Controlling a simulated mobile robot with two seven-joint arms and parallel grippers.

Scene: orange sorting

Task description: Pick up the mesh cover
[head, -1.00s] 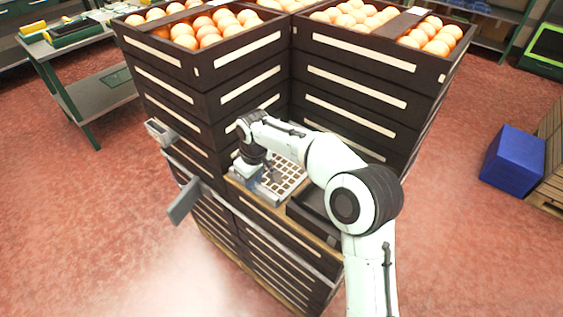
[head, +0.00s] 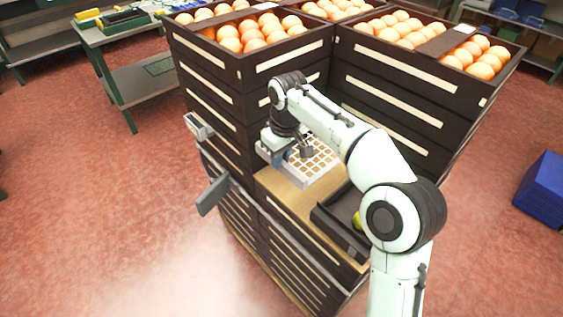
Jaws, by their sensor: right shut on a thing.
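The mesh cover (head: 318,168) is a pale, flat grid over the wooden top (head: 283,190), in front of the tall crate stacks. My right gripper (head: 304,152) points down at the cover's left part and is shut on it. The arm comes from the lower right and bends down over the cover. The exact contact of the fingers is hard to see, and I cannot tell whether the cover is lifted clear. My left gripper is not in view.
Dark crates (head: 285,55) full of oranges stand behind and beside the wooden top. A dark tray (head: 333,222) with a yellow-green fruit (head: 357,219) lies right of the cover, partly behind my arm. A grey panel (head: 213,195) juts out at the left.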

